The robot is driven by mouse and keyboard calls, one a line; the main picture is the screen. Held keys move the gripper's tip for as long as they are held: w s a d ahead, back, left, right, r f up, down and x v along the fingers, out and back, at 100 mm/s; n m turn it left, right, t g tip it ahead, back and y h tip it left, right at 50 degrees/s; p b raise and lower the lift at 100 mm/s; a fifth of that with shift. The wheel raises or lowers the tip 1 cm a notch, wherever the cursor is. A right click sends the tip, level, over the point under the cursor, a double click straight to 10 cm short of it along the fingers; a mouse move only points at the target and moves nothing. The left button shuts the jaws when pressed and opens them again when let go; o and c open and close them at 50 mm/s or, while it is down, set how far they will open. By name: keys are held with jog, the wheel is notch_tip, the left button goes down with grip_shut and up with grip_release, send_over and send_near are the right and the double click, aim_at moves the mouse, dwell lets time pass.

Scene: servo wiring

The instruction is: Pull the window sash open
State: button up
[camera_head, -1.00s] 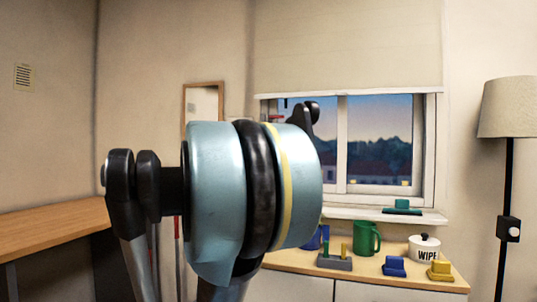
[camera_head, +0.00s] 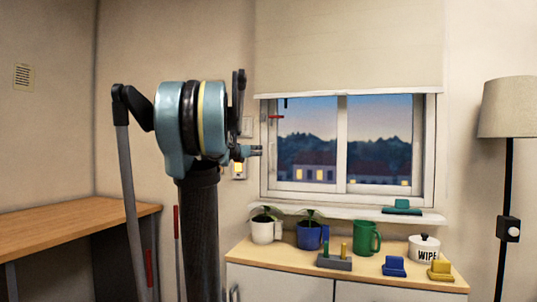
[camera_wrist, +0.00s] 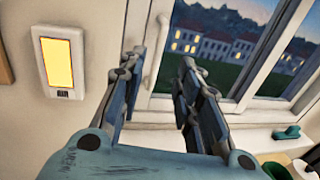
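The window (camera_head: 343,150) stands in the far wall under a lowered blind, with a left and a right pane split by a white upright. Its left sash stile (camera_head: 266,172) is partly hidden by my gripper (camera_head: 259,151), which points right at the window's left edge. In the wrist view my gripper (camera_wrist: 161,62) is open, its two dark fingers apart with nothing held. A white upright bar like a handle (camera_wrist: 154,58) on the window frame shows between the fingers. I cannot tell whether it touches them. No open gap at the sash is clear.
A lit wall panel (camera_wrist: 58,62) is left of the gripper. A teal block (camera_head: 403,206) sits on the sill. The counter (camera_head: 300,262) below holds potted plants, a green mug (camera_head: 367,238) and a WIPE pot (camera_head: 425,249). A floor lamp (camera_head: 508,108) stands right.

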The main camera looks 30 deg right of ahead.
aim_at(270, 150)
jog(key=x, duration=1.4)
jog(key=shift+w+d, duration=0.2)
jog(key=shift+d, duration=0.05)
jog(key=shift+c, duration=0.5)
grip_shut()
